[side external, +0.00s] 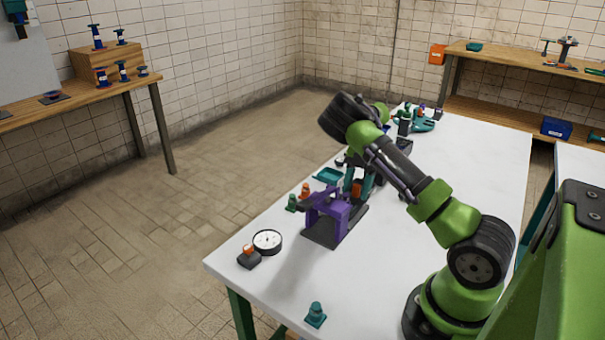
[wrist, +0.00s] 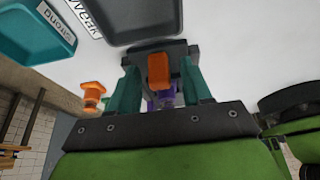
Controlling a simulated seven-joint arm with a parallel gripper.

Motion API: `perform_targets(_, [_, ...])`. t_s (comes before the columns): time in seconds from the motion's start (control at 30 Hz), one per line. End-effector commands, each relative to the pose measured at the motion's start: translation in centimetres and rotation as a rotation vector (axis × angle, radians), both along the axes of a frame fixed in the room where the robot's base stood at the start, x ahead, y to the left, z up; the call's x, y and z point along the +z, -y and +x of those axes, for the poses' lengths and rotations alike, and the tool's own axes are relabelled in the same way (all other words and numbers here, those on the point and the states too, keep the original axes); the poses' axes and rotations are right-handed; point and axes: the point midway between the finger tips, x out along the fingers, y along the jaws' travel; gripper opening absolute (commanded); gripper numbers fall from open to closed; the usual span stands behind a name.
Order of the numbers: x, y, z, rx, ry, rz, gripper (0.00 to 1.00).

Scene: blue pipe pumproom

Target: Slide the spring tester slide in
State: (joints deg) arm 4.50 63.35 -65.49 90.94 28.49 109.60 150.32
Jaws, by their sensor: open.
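The spring tester (side external: 327,212) is a purple frame on a dark base plate near the table's left side. An orange block (side external: 357,188), which seems to be the slide's handle, stands at the frame's far side. In the wrist view the orange block (wrist: 158,70) shows between my teal fingers, with purple parts partly hidden below it. My gripper (wrist: 160,82) is open, one finger on each side of the orange block, with a visible gap; contact cannot be told. In the side view my gripper (side external: 358,180) points down there, and my arm hides part of the tester.
A round dial gauge (side external: 267,241) and a dark block with an orange top (side external: 249,257) lie near the left table edge. Orange and green knobs (side external: 298,197) and a teal tray (side external: 328,175) sit beside the tester. The table's near front is mostly clear, except a teal knob (side external: 316,315).

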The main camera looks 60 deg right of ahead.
Motion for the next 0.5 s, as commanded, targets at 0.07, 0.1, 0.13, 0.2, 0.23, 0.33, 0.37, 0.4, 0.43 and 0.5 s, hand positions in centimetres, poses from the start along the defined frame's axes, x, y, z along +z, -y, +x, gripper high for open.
perform_targets(0.07, [-0.01, -0.01, 0.00, 0.000, 0.000, 0.000, 0.49])
perform_targets(0.1, [0.00, -0.01, 0.01, 0.000, 0.000, 0.000, 0.49])
perform_targets(0.13, [0.00, -0.01, 0.01, 0.000, 0.000, 0.000, 0.49])
perform_targets(0.2, [0.01, -0.01, 0.01, 0.000, 0.000, 0.001, 0.40])
perform_targets(0.23, [0.02, 0.00, 0.01, 0.000, 0.000, 0.001, 0.35])
perform_targets(0.33, [0.03, 0.00, 0.02, 0.000, 0.000, 0.001, 0.20])
perform_targets(0.37, [0.03, 0.00, 0.02, 0.000, 0.000, 0.001, 0.15])
perform_targets(0.4, [0.04, 0.01, 0.02, 0.000, 0.000, 0.001, 0.09])
perform_targets(0.43, [0.04, 0.01, 0.02, 0.000, 0.000, 0.001, 0.04])
perform_targets(0.5, [0.04, 0.01, 0.03, 0.000, 0.001, 0.001, 0.00])
